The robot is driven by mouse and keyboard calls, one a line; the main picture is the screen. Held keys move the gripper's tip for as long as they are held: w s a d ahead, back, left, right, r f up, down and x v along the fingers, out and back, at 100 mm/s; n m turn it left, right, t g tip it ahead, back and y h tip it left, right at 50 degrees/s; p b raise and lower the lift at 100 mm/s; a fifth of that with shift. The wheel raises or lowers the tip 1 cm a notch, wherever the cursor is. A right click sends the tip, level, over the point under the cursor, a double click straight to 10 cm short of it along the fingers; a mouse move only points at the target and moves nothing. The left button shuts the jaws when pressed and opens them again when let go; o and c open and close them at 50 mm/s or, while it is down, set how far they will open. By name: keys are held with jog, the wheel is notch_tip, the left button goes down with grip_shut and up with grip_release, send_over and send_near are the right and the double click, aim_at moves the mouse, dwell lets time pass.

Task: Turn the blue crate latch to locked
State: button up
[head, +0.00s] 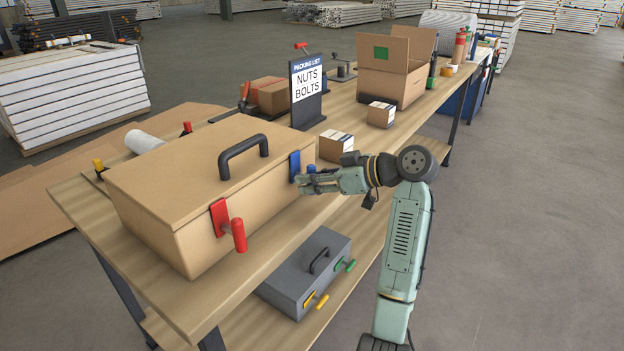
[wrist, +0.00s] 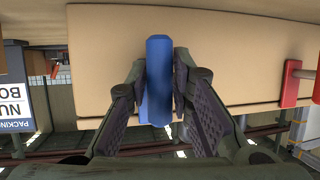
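A large tan crate (head: 170,190) with a black top handle sits on the near end of the bench. On its front are a red latch (head: 221,218) and a blue latch (head: 294,166). My gripper (head: 306,182) is at the blue latch, coming from the right. In the wrist view the blue latch handle (wrist: 158,80) stands upright in the picture between my two fingers (wrist: 160,88). The fingers appear closed against both its sides. In the head view the gripper partly hides the handle. The red latch (wrist: 291,84) shows at the right of the wrist view.
A packing-list sign (head: 307,92) stands behind the crate. Small boxes (head: 336,146) and an open carton (head: 390,75) are farther along the bench. A grey case (head: 306,270) with yellow and green latches sits on the lower shelf. The floor at right is clear.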

jog(key=o, duration=0.4)
jog(key=shift+d, duration=0.1)
jog(key=v, duration=1.1)
jog(key=shift+s+d+r, duration=0.2)
jog(key=shift+d, duration=0.1)
